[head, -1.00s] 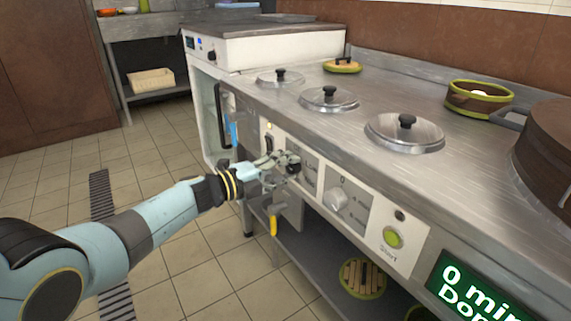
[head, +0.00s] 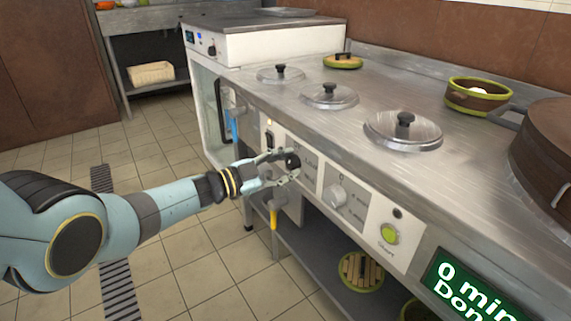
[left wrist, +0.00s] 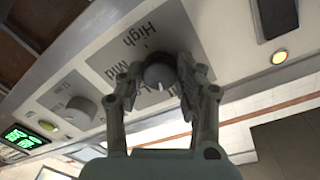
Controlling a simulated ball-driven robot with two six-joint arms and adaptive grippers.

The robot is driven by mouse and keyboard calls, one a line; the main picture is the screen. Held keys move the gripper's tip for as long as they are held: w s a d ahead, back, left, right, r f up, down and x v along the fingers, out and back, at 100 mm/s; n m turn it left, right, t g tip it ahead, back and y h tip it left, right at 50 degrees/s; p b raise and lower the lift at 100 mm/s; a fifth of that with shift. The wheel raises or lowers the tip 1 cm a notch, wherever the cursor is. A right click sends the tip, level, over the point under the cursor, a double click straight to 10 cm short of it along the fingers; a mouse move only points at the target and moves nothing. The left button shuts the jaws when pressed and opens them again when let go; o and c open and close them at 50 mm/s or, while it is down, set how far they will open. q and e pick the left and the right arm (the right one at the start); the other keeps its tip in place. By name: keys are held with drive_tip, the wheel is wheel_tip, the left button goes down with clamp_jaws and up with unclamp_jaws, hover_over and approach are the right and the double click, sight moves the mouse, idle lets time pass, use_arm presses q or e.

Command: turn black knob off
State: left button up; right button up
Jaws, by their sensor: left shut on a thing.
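The black knob (head: 292,161) is on the front panel of the steel counter, at the panel's left part. In the left wrist view the knob (left wrist: 160,72) sits between my two fingers, with a pale pointer mark on its face. "High" and "Mid" labels show on the plate beside it. My left gripper (head: 284,166) is shut on the knob from the front; it also shows in the left wrist view (left wrist: 160,85). Part of the knob is hidden by the fingers. My right gripper is not seen.
A silver dial (head: 335,195) and a green Start button (head: 389,234) are to the right on the panel. A black switch (head: 269,139) is just left of the knob. A yellow-handled tap (head: 274,217) hangs below. Pot lids (head: 403,130) stand on the counter top.

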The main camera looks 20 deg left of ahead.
use_arm(q)
drive_tip(key=shift+f+n, duration=0.1)
drive_tip(key=shift+n, duration=2.2)
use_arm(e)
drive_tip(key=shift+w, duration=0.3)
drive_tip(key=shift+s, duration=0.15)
use_arm(q)
drive_tip(key=o, duration=1)
drive_tip(key=shift+a, duration=0.1)
drive_tip(key=shift+c, duration=0.2)
drive_tip(key=shift+o, duration=0.9)
drive_tip(key=v, duration=1.2)
drive_tip(key=shift+f, duration=0.15)
